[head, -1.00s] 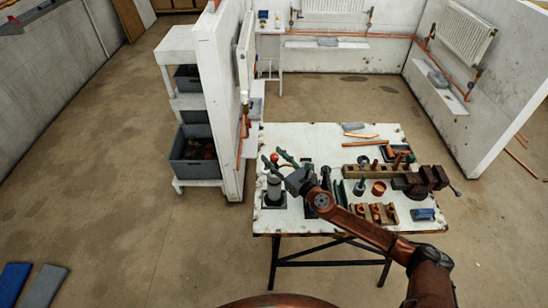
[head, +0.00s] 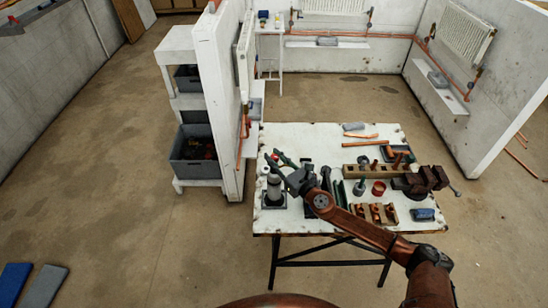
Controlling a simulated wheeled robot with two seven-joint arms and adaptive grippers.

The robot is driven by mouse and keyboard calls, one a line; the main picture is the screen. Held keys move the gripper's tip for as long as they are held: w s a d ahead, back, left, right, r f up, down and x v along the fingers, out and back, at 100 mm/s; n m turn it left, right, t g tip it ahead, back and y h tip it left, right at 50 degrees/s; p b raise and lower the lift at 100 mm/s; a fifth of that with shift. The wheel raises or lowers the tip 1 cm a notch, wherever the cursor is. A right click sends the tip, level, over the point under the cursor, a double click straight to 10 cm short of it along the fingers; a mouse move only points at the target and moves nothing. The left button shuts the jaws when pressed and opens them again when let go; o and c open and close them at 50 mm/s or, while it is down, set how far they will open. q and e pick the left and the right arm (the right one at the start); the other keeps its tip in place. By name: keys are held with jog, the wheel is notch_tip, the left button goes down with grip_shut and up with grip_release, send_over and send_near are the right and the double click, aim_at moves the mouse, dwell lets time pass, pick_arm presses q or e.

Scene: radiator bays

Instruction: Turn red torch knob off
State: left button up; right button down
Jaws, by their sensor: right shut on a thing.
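The torch (head: 273,190) stands upright at the left end of the white work table, a grey cylinder on a dark base. Its red knob is small and mostly hidden behind my gripper; a bit of red shows at the torch's top (head: 274,157). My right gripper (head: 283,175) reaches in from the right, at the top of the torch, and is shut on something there. The fingertips are too small and covered to show the exact grip. My left gripper is not in view.
A white partition wall (head: 222,110) stands close behind the table's left end.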

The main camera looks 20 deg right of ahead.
jog(key=m+h+p, duration=0.1)
jog(key=h+p, duration=0.1)
jog(key=p, duration=0.1)
jog(key=m+h+p, duration=0.2)
jog(key=p, duration=0.1)
jog(key=m+t+h+p, duration=0.1)
jog(key=h+p, duration=0.2)
jog(key=shift+a+r+m, duration=0.15)
jog(key=shift+r+m, duration=0.15)
jog(key=shift+m, duration=0.1)
jog(key=shift+f+m+h+p, duration=0.1)
jog(key=shift+m+h+p, duration=0.3)
jog(key=shift+h, duration=0.4)
jog(key=m+h, duration=0.1)
jog(key=h, duration=0.1)
jog(key=shift+f+m+h, duration=0.1)
jog(key=shift+m+h, duration=0.3)
jog(key=m+g+h, duration=0.1)
jog(key=m+h, duration=0.1)
jog(key=h, duration=0.1)
jog(key=shift+f+g, duration=0.1)
jog(key=shift+g, duration=0.3)
jog(key=shift+m+g+h+b, duration=0.35)
jog(key=shift+m+g+h, duration=0.55)
jog(key=shift+m+h, duration=0.45)
jog(key=shift+h, duration=0.45)
jog(key=c, duration=1.7)
grip_release()
jog(key=shift+o, duration=0.4)
